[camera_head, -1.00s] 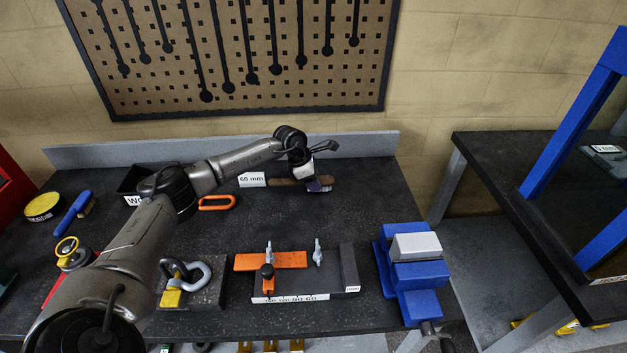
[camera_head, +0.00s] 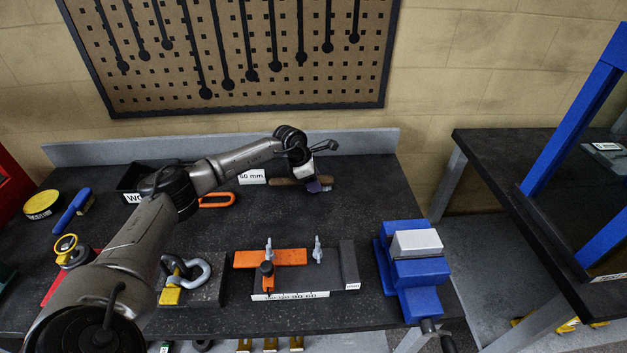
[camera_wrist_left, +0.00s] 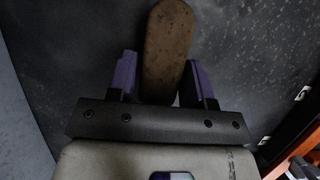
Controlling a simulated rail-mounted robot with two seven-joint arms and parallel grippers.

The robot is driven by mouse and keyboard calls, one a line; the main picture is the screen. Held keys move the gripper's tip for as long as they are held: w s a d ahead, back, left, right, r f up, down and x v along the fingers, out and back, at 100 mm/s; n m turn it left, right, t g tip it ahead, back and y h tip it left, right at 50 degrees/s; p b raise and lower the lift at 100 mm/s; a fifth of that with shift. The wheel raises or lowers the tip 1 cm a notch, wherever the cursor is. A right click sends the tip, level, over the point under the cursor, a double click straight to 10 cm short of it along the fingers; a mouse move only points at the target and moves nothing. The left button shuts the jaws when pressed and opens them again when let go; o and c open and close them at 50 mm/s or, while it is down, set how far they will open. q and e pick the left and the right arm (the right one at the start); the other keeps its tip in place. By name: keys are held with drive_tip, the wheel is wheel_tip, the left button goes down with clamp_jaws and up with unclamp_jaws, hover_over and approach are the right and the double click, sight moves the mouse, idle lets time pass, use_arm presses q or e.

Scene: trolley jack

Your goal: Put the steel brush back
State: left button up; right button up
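My left gripper (camera_head: 318,185) is at this handle. The brush's bristles are hidden. Whether the brush touches the bench I cannot tell. My right gripper is out of view.
A blue-handled brush (camera_head: 73,208) and a yellow-topped tin (camera_head: 42,204) lie at the left. An orange link (camera_head: 217,200) lies behind my forearm. A clamping fixture (camera_head: 300,282), a shackle (camera_head: 195,272) and a blue vise (camera_head: 415,270) stand at the front. The bench's middle right is clear.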

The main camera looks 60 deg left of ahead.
use_arm(q)
drive_tip(key=shift+o, duration=1.4)
drive_tip(key=p+v, duration=0.2)
drive_tip(key=v, duration=1.2)
drive_tip(key=shift+f, duration=0.1)
